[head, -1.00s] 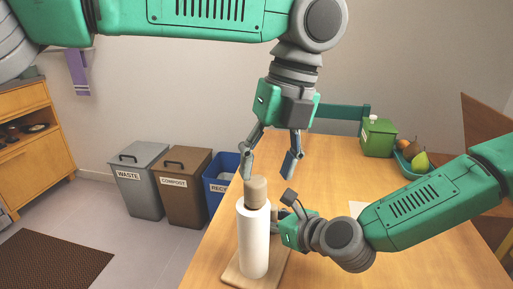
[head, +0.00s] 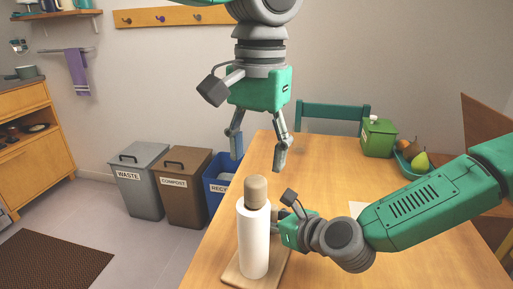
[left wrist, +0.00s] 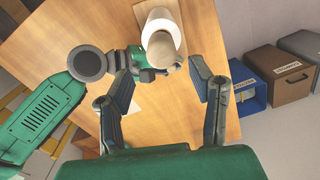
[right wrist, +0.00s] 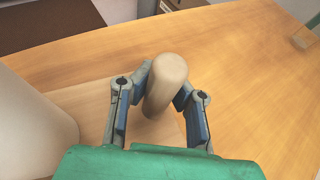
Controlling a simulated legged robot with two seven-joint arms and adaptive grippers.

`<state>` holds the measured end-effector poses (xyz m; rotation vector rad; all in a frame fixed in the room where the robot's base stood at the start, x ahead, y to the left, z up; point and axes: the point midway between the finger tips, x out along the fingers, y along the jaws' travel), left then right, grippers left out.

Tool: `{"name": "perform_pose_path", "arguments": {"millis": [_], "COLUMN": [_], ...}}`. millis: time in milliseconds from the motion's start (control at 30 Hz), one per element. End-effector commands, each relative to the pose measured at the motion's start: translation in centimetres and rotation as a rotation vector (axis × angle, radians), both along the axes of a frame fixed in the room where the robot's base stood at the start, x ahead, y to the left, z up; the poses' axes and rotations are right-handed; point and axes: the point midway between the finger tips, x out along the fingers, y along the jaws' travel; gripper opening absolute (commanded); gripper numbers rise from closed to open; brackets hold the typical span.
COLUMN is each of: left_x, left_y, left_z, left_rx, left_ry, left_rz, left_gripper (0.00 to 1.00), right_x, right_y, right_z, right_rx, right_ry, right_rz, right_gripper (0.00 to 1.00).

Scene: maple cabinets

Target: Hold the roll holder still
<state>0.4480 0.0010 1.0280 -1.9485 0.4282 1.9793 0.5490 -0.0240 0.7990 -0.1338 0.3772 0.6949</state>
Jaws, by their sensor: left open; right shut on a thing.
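The roll holder has a flat wooden base (head: 236,276) on the table and a thick wooden post top (head: 256,191) above a white paper roll (head: 254,240). The roll stands upright; it also shows in the left wrist view (left wrist: 162,42) and at the left of the right wrist view (right wrist: 30,125). My right gripper (head: 275,213) is low beside the roll. In the right wrist view it is shut on a short wooden peg (right wrist: 166,82) of the holder. My left gripper (head: 258,158) is open and empty, pointing down above the post top, apart from it.
A green box (head: 378,137) and a teal bowl of fruit (head: 416,168) stand at the table's far right. A teal chair (head: 332,110) is behind the table. Grey (head: 138,180), brown (head: 183,187) and blue (head: 217,180) bins stand left of it. The table's middle is mostly clear.

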Motion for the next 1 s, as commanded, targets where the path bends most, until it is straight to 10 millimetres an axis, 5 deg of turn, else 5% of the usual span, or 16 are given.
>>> {"name": "perform_pose_path", "arguments": {"millis": [233, 667, 1000], "left_x": [0.1, 0.1, 0.1], "left_y": [0.2, 0.2, 0.2], "left_z": [0.3, 0.0, -4.6], "left_rx": [-0.020, -0.021, -0.020], "left_ry": [-0.013, -0.012, -0.009], "left_rz": [0.237, 0.255, 0.254], "left_gripper": [0.49, 0.49, 0.49], "right_x": [-0.1, -0.1, -0.1], "right_y": [0.0, -0.1, -0.1], "right_z": [-0.2, -0.2, -0.2], "right_rx": [-0.002, -0.001, 0.000], "right_ry": [0.004, 0.004, 0.004], "right_rz": [0.001, 0.000, 0.000], "right_gripper": [0.00, 0.00, 0.00]}}
